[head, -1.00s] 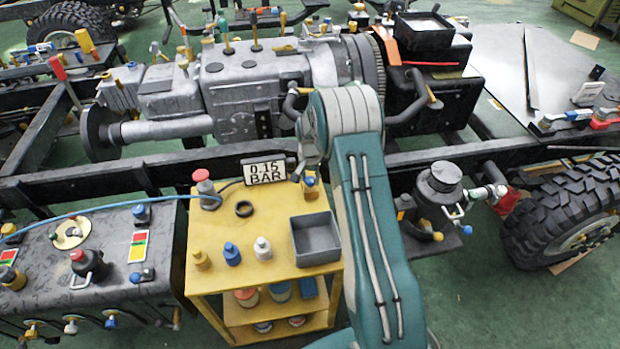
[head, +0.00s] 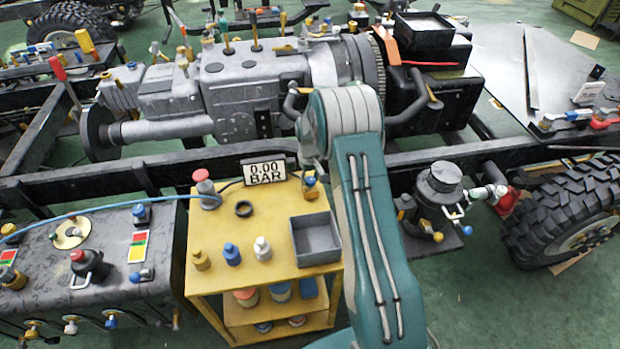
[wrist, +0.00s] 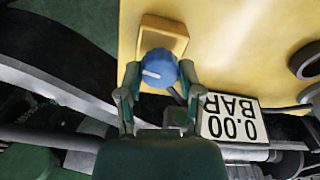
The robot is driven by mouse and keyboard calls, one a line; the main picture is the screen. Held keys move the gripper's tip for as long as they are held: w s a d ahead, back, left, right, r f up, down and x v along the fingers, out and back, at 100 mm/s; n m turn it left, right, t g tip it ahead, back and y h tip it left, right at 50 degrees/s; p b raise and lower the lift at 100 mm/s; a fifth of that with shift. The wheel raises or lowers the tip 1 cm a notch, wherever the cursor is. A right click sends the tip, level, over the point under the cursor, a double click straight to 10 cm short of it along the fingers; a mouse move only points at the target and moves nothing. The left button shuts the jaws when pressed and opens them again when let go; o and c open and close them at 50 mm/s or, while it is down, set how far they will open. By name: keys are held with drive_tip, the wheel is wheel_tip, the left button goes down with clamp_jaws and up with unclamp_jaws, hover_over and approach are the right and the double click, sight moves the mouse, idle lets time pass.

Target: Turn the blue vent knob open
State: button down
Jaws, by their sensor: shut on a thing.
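The blue vent knob (wrist: 157,66) sits on a yellow block at the edge of the cart top. Its white mark points left in the wrist view. My gripper (wrist: 160,74) has one finger on each side of the knob and is shut on it. In the head view the knob (head: 310,181) shows small at the cart's back right corner, just below the end of my arm; my fingers are hard to make out there. The pressure display (head: 265,170) beside it reads 0.00 BAR, also in the wrist view (wrist: 230,117).
The yellow cart (head: 220,285) carries a red-topped knob (head: 202,178), a black ring (head: 244,209), small bottles and a grey tray (head: 316,242). A black chassis rail (head: 130,177) runs behind it. A blue hose (head: 95,212) leads left.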

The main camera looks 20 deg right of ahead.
sight(310, 179)
drive_tip(key=shift+w+n, duration=0.15)
drive_tip(key=shift+n, duration=0.75)
drive_tip(key=shift+c, duration=1.3)
unclamp_jaws()
drive_tip(key=shift+r, duration=0.1)
wheel_tip(310, 179, up, 12)
